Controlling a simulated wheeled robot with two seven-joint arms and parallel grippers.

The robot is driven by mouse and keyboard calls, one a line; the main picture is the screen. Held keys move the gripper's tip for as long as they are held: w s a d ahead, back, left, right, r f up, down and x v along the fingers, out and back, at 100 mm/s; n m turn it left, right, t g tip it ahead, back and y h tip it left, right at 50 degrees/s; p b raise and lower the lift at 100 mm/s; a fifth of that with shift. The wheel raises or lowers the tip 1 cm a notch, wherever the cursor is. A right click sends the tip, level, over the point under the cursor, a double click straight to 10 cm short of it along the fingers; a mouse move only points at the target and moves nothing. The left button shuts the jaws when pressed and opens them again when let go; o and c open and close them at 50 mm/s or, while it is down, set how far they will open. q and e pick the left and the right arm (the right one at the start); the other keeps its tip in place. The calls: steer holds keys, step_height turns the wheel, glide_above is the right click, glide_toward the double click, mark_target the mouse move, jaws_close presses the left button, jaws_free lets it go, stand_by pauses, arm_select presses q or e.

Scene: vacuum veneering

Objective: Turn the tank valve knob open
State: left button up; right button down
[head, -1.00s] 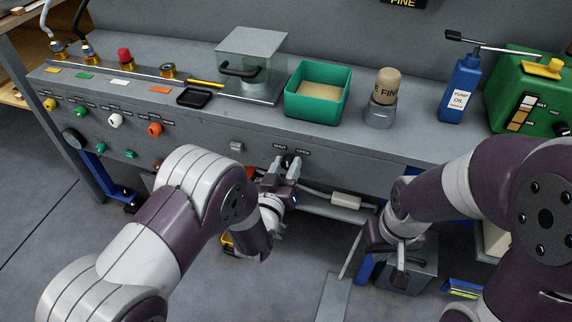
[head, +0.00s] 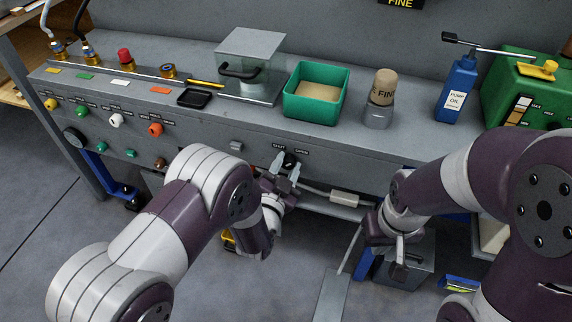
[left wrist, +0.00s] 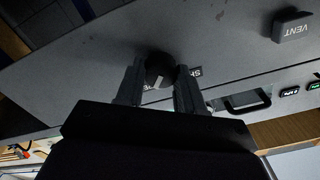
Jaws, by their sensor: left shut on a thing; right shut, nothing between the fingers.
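The tank valve knob (head: 290,161) is a small dark round knob on the front face of the grey bench, below a SHUT label and an OPEN label. My left gripper (head: 286,167) is shut on it, one finger on each side, and partly hides it. In the left wrist view the knob (left wrist: 158,68) with a pale pointer mark sits between the two fingers of my left gripper (left wrist: 159,80). My right gripper (head: 400,262) is shut and empty, low in front of the bench and well to the right of the knob.
A pale block (head: 344,198) sits on a cable below right. A green tray (head: 316,112) and pump oil bottle (head: 458,90) stand on the bench top.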

arm_select(q)
steer(key=shift+m, duration=0.5)
arm_select(e)
steer(key=shift+r, duration=0.1)
arm_select(q)
steer(key=o, duration=1)
steer(key=shift+o, duration=0.2)
